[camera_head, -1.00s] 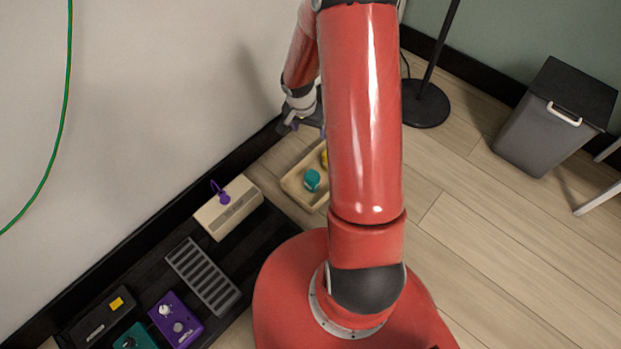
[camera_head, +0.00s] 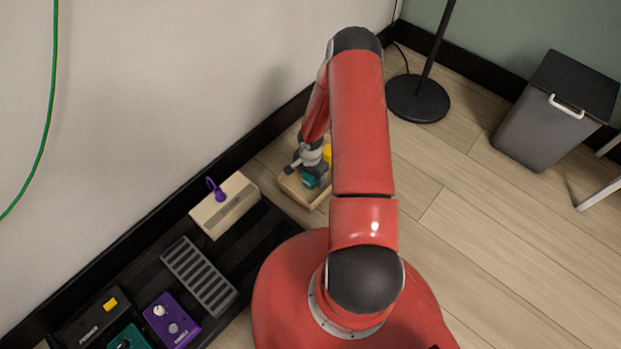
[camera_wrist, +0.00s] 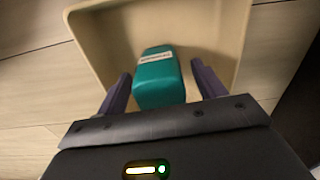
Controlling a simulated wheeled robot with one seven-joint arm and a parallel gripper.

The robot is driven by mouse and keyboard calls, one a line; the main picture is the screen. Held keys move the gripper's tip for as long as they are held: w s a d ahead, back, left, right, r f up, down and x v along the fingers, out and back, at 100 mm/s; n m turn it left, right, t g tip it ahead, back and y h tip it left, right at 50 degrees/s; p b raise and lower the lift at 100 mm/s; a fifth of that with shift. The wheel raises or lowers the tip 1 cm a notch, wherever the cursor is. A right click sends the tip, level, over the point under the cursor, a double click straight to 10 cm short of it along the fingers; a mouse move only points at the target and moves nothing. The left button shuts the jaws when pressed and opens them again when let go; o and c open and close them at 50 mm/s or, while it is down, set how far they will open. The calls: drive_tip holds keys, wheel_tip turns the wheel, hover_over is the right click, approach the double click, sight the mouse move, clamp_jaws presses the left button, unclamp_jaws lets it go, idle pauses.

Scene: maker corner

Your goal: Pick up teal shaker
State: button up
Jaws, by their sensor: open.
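The teal shaker (camera_wrist: 158,82) lies in a shallow beige tray (camera_wrist: 88,38) on the floor, with a pale label at its far end. In the wrist view my gripper (camera_wrist: 160,88) is open, with one purple finger on each side of the shaker. There is a gap between each finger and the shaker. In the head view my arm partly covers the tray (camera_head: 303,196), and only a bit of the teal shaker (camera_head: 309,182) shows below the wrist. The fingers are hard to make out there.
A yellow item (camera_head: 327,153) shows at the tray's far side. The wall is close behind. A grey bin (camera_head: 545,122) and a lamp base (camera_head: 418,98) stand right; floor between is clear.

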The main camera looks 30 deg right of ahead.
drive_tip(key=shift+f, duration=0.55)
drive_tip(key=shift+r, duration=0.1)
drive_tip(key=c, duration=1.1)
